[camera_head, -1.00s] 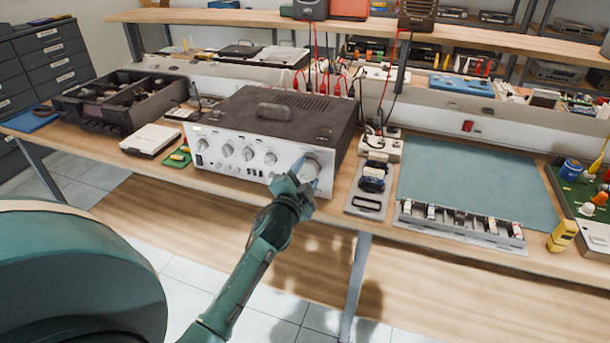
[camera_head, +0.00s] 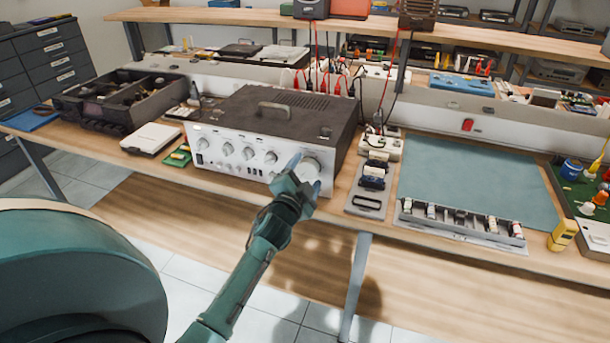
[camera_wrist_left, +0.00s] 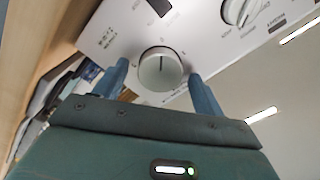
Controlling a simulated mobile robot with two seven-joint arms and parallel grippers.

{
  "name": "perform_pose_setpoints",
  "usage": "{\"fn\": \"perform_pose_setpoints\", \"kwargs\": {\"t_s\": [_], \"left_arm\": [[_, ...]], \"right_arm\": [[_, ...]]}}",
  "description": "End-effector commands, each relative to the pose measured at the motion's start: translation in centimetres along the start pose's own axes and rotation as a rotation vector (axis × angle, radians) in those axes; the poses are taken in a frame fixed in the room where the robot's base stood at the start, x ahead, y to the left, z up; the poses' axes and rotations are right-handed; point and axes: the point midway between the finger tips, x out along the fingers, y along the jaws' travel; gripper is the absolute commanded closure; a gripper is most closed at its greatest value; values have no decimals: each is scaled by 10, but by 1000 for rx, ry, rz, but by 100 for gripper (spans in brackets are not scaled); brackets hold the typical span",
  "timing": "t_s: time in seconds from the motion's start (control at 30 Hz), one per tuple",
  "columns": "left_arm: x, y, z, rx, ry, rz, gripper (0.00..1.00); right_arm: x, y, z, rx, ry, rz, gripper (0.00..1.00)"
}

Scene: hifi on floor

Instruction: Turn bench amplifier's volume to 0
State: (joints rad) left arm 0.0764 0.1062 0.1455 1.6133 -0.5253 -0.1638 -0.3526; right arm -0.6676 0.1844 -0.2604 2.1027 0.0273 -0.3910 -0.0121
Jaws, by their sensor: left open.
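The bench amplifier (camera_head: 255,122) is a black-topped box with a silver front panel, standing on the wooden workbench. Its large round volume knob (camera_head: 309,167) is at the right end of the panel. My left gripper (camera_head: 305,172) is in front of this knob and hides part of it. In the left wrist view the knob (camera_wrist_left: 160,69) shows a dark pointer line and sits between the two blue fingers of the open left gripper (camera_wrist_left: 162,88), with gaps on both sides. My right gripper is not in view.
Several smaller knobs (camera_head: 247,153) line the panel to the left. A grey tray with dark parts (camera_head: 369,204) lies right of the amplifier, beside a green mat (camera_head: 475,185). A white box (camera_head: 150,139) and a dark organizer (camera_head: 120,97) are on the left.

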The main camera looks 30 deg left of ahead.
Motion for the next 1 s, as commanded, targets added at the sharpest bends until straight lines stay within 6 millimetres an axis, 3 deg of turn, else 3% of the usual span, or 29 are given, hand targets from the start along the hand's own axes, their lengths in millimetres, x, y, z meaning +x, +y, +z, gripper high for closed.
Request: {"fn": "perform_pose_setpoints", "kwargs": {"t_s": [0.23,0.7,1.0], "left_arm": [[-18,1,0,1,0,1,30],[-114,1,1,-1,-2,1,30],[-132,0,0,0,0,0,30]], "right_arm": [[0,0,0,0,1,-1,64],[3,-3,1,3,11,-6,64],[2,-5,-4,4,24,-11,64]]}}
